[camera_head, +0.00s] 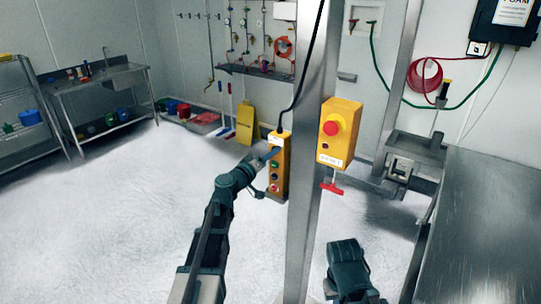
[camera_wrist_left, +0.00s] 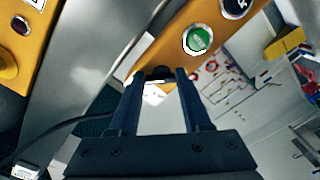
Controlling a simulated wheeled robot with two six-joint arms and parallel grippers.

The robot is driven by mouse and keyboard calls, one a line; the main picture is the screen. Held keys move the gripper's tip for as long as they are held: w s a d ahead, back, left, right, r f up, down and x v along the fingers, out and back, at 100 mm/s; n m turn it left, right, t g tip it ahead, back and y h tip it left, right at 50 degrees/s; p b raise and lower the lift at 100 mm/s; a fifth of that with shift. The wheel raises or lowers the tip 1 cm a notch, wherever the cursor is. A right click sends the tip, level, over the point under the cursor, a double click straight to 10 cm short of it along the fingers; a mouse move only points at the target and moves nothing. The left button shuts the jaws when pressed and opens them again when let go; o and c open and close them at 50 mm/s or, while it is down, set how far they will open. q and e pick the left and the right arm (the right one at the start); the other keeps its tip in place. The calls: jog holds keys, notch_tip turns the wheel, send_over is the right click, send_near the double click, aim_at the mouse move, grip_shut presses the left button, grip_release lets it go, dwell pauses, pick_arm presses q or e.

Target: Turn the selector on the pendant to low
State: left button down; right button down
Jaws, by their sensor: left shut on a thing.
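The yellow pendant (camera_head: 279,184) hangs on a black cable beside the steel post, with a column of controls on its face. A green button (camera_wrist_left: 197,40) and part of a dark round control (camera_wrist_left: 236,6) show on the pendant (camera_wrist_left: 170,42) in the left wrist view. My left gripper (camera_head: 272,153) is at the pendant's upper part. In the left wrist view its fingers (camera_wrist_left: 159,76) are shut on a small black knob, the selector (camera_wrist_left: 157,72), mostly hidden between the tips. The selector's setting cannot be read.
The steel post (camera_head: 306,150) stands just right of the pendant. A yellow box (camera_head: 339,150) with a red mushroom button (camera_head: 332,128) is on it, with a red T-handle (camera_head: 332,188) below. A steel table (camera_head: 490,230) fills the right. The floor at left is clear.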

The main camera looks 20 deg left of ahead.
pick_arm(q)
jog(key=shift+m, duration=0.3)
dwell(0.4)
jog(key=shift+c, duration=1.7)
grip_release()
jog(key=shift+s, duration=0.1)
jog(key=v, duration=1.3)
jog(key=shift+s, duration=0.3)
